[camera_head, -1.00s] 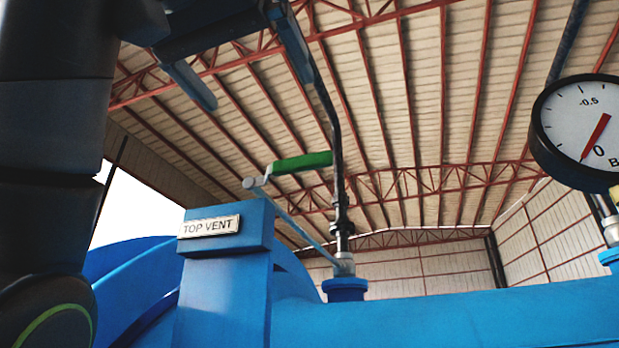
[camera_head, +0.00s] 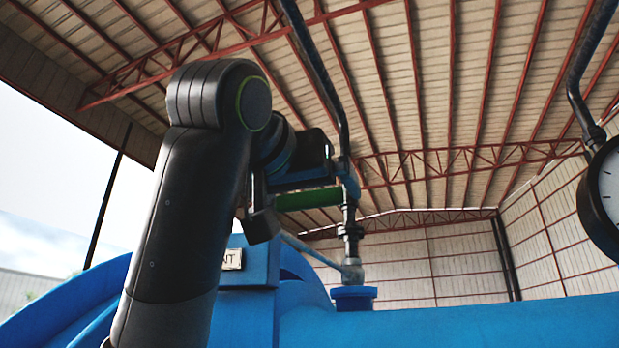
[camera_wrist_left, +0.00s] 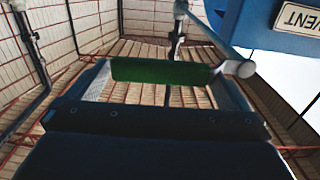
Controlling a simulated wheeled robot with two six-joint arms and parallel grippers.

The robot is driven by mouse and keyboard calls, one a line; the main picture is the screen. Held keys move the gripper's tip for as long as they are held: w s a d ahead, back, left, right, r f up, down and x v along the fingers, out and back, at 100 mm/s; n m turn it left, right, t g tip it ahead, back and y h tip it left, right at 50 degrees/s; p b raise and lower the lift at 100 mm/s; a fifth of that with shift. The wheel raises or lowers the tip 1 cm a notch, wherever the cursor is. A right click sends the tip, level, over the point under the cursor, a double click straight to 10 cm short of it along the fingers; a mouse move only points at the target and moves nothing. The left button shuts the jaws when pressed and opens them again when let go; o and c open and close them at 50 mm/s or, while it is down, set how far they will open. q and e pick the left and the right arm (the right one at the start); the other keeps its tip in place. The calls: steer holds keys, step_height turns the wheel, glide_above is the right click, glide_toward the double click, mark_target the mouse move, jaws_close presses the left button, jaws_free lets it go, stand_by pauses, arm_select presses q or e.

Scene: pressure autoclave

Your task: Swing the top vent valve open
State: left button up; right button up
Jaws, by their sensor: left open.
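The top vent valve's lever has a green grip (camera_head: 308,198), partly hidden by my left arm in the head view. Its pale rod (camera_head: 308,247) slopes down to the pipe fitting (camera_head: 351,272). My left gripper (camera_head: 306,202) is open at the green grip. In the left wrist view the green grip (camera_wrist_left: 160,72) lies across the gap between the two open fingers (camera_wrist_left: 162,82), lengthwise from one finger towards the other. A pale round knob (camera_wrist_left: 240,68) shows by the right finger. Whether a finger touches the lever, I cannot tell. My right gripper is out of view.
The blue vessel (camera_head: 450,325) fills the bottom. The vent sign (camera_head: 232,259) on its blue post is partly covered by my arm. A dark vertical pipe (camera_head: 322,80) rises above the valve. A gauge (camera_head: 605,200) is cut off at the right edge.

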arm_select(q)
steer(key=shift+w+d, duration=0.1)
steer(key=shift+w, duration=0.3)
steer(key=c, duration=1.2)
steer(key=shift+f, duration=0.1)
